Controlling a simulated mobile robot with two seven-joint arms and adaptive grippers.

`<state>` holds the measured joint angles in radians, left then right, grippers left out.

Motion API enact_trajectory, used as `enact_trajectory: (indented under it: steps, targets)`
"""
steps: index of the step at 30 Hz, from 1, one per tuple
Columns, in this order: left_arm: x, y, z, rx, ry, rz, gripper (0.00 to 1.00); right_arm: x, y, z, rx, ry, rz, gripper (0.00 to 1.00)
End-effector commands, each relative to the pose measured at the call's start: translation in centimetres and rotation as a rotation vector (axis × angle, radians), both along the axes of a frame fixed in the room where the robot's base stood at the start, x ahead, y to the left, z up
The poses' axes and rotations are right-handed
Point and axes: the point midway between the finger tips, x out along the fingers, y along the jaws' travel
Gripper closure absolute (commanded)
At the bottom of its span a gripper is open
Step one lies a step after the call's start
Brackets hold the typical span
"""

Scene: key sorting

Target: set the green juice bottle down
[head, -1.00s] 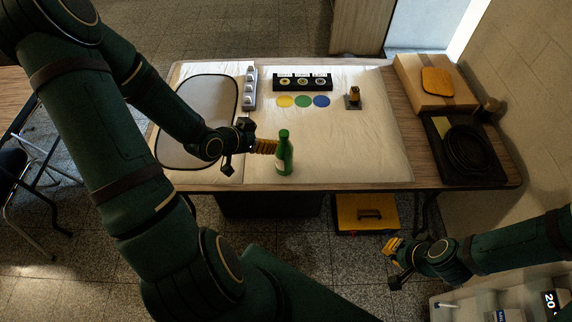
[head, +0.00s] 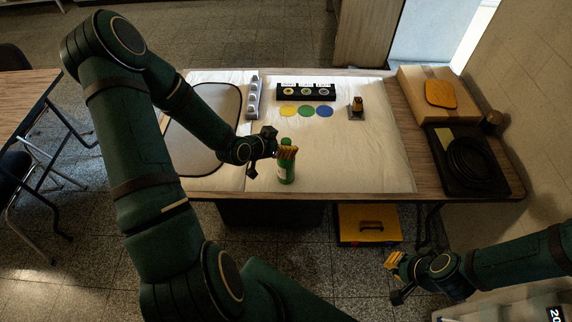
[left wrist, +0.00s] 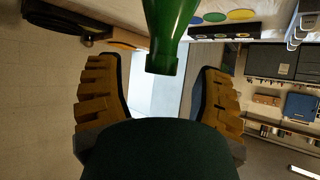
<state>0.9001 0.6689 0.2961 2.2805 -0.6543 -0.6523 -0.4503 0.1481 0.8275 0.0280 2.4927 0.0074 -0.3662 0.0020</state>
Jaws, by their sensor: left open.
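The green juice bottle (head: 286,174) stands upright near the front edge of the white-covered table. In the left wrist view the bottle (left wrist: 168,35) shows its neck and cap end between and beyond the finger pads, with a gap to each. My left gripper (head: 287,152) is open at the height of the bottle's top and hides part of its neck; it also shows in the left wrist view (left wrist: 160,100). My right gripper (head: 394,277) hangs in front of the table at the lower right, far from the bottle.
A black holder (head: 306,92) stands at the back, with yellow, green and blue discs (head: 306,111) before it. A small stand (head: 356,108) is to their right. A grey tray (head: 206,135) lies at left, a black tray (head: 466,160) at right. The cloth right of the bottle is clear.

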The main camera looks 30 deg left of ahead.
Motion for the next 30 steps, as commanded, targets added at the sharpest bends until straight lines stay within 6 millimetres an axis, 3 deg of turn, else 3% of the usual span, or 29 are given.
enact_trajectory:
  steps: [9, 18, 24, 30]
  targets:
    - [3.1, -0.7, -2.3, -0.002, -0.001, 0.0, 0.33, 0.0, 0.0, 0.3, 0.001, 0.0, 0.0, 1.0]
    - [3.3, -0.7, -2.5, -0.001, 0.0, 0.001, 0.35, 0.0, 0.0, 0.3, 0.001, 0.0, 0.0, 1.0]
    - [3.3, -0.7, -2.5, -0.001, 0.0, 0.001, 1.0, 0.0, 0.0, 0.3, 0.001, 0.0, 0.0, 1.0]
    - [3.3, -0.7, -2.4, 0.0, -0.001, 0.0, 1.0, 0.0, 0.0, 0.3, 0.001, 0.0, 0.0, 1.0]
